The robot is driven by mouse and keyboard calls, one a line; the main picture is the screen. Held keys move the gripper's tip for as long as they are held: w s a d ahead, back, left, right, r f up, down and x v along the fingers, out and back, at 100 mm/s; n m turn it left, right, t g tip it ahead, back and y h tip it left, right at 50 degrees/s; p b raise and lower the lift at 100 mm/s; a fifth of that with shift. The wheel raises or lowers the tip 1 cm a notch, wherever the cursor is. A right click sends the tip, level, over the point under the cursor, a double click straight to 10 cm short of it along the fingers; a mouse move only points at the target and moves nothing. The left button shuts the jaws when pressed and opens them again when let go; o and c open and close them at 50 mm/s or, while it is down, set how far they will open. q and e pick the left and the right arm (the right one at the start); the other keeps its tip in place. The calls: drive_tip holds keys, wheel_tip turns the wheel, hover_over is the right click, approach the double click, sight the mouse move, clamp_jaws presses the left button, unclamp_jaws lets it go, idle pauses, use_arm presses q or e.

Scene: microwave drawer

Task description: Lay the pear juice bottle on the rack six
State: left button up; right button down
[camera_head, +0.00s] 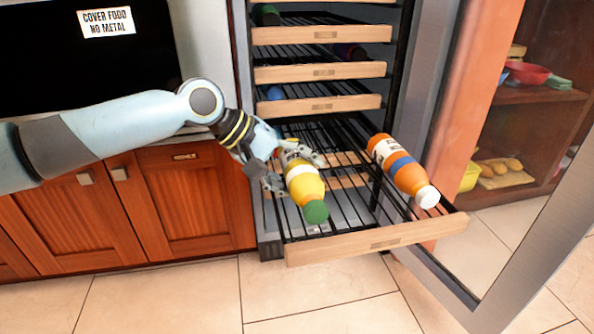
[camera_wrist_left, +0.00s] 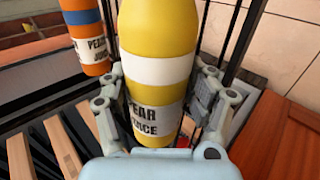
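The pear juice bottle (camera_head: 305,185) is yellow with a white band and a green cap. My left gripper (camera_head: 292,172) is around the bottle's rear part, one finger on each side. In the left wrist view the fingers (camera_wrist_left: 160,85) flank it closely. They look spread; contact is hard to judge. My right gripper is not in view.
An orange bottle (camera_head: 400,168) with a blue band and white cap lies to the right on the same rack. Shut wooden-fronted racks (camera_head: 322,105) sit above. The glass door (camera_head: 520,225) stands open at the right. A microwave (camera_head: 75,60) is at the left.

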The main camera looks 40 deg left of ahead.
use_arm(q)
drive_tip(key=shift+s+a+f, duration=0.2)
drive_tip(key=shift+f, duration=0.3)
drive_tip(key=r, duration=1)
drive_tip(key=shift+w+d+r, duration=0.1)
drive_tip(key=shift+w+d, duration=0.05)
drive_tip(key=shift+w, duration=0.05)
drive_tip(key=shift+d+r, duration=0.1)
drive_tip(key=shift+r, duration=0.25)
